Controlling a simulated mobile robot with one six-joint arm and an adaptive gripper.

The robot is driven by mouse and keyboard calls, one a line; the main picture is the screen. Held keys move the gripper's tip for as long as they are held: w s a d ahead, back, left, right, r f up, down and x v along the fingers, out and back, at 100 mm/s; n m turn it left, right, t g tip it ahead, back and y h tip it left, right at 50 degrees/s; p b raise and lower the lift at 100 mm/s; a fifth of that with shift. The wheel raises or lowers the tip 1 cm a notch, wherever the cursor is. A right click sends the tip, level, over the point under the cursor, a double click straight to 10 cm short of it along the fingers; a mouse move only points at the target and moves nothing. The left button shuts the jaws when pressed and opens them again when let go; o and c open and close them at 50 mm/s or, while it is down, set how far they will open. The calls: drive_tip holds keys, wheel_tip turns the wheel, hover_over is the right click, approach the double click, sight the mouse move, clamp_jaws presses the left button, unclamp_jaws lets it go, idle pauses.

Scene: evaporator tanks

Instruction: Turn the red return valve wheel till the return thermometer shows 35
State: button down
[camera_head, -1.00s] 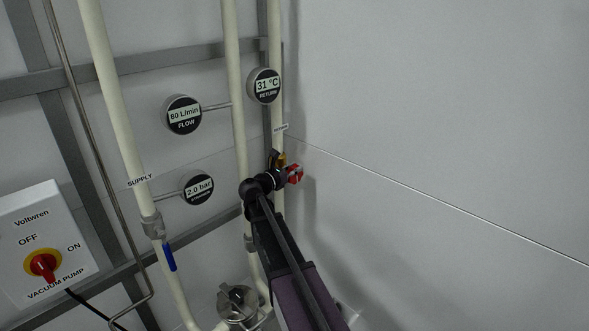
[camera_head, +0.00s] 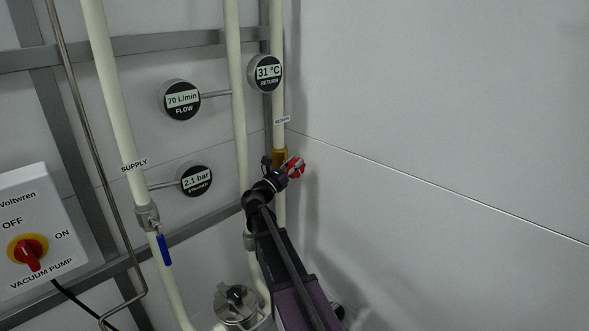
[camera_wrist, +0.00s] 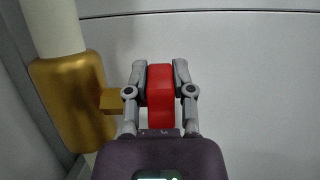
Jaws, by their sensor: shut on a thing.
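The red return valve wheel (camera_head: 296,167) sits on the brass valve body (camera_head: 279,157) of the return pipe. In the wrist view the red wheel (camera_wrist: 160,95) is edge-on between the two grey fingers of my gripper (camera_wrist: 160,75), which is shut on it. The brass body (camera_wrist: 75,100) and its stem are to the left. In the head view my gripper (camera_head: 285,172) reaches the wheel from the lower left and partly hides it. The return thermometer (camera_head: 267,73) above reads 31 °C.
The flow gauge (camera_head: 181,100) reads 70 L/min and the strainer gauge (camera_head: 195,180) reads 2.1 bar. The supply pipe (camera_head: 112,110) has a blue-handled valve (camera_head: 164,249). A vacuum pump switch box (camera_head: 35,230) is at left. The wall at right is bare.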

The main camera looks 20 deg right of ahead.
idle(0.3)
drive_tip(key=shift+c, duration=2.4)
unclamp_jaws()
drive_tip(key=shift+d+r+y+p, duration=0.15)
drive_tip(key=shift+r+y+p, duration=0.2)
drive_tip(key=shift+p, duration=0.85)
drive_tip(key=y+p, duration=0.1)
drive_tip(key=p, duration=0.1)
drive_tip(key=g+y+p, duration=0.1)
drive_tip(key=y+p, duration=0.1)
drive_tip(key=p, duration=0.1)
drive_tip(key=shift+w+d, duration=0.2)
drive_tip(key=shift+d, duration=0.1)
drive_tip(key=v, duration=1.3)
drive_tip(key=shift+a, duration=0.4)
drive_tip(key=shift+r, duration=0.15)
